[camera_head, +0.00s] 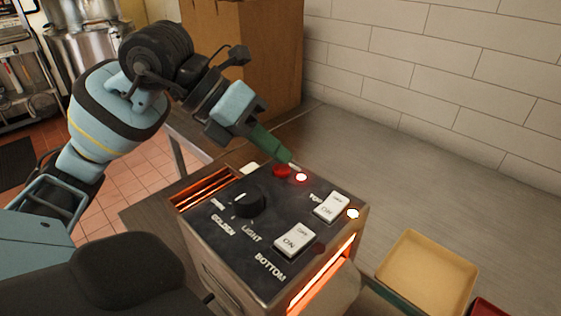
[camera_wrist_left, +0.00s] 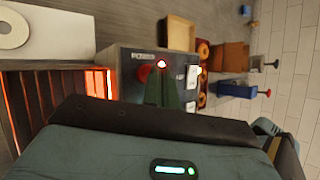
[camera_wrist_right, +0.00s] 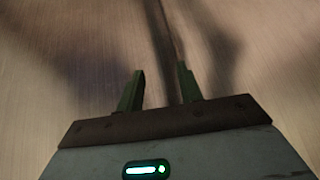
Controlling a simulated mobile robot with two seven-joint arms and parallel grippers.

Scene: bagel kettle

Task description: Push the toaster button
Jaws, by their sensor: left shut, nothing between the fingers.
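The toaster (camera_head: 225,265) is a metal box with a dark top panel, a black dial (camera_head: 248,202) and two white rocker switches (camera_head: 295,240) (camera_head: 331,207). A red button (camera_head: 282,171) sits at the panel's far edge beside a glowing red light (camera_head: 301,177). My left gripper (camera_head: 290,163) is shut and empty, its green fingertips right by the button and light. The left wrist view shows the button (camera_wrist_left: 143,74) just left of the fingers and the light (camera_wrist_left: 161,64) at their tips; contact cannot be told. My right gripper (camera_wrist_right: 160,85) is open over a brownish surface.
Orange heat glows in the toaster's openings (camera_head: 325,275). A tan tray (camera_head: 425,272) stands to the right. A cardboard box (camera_head: 245,50) stands behind, near a tiled wall. The metal counter (camera_head: 440,190) is clear behind the toaster. The left wrist view shows bagels (camera_wrist_left: 203,50) in a container.

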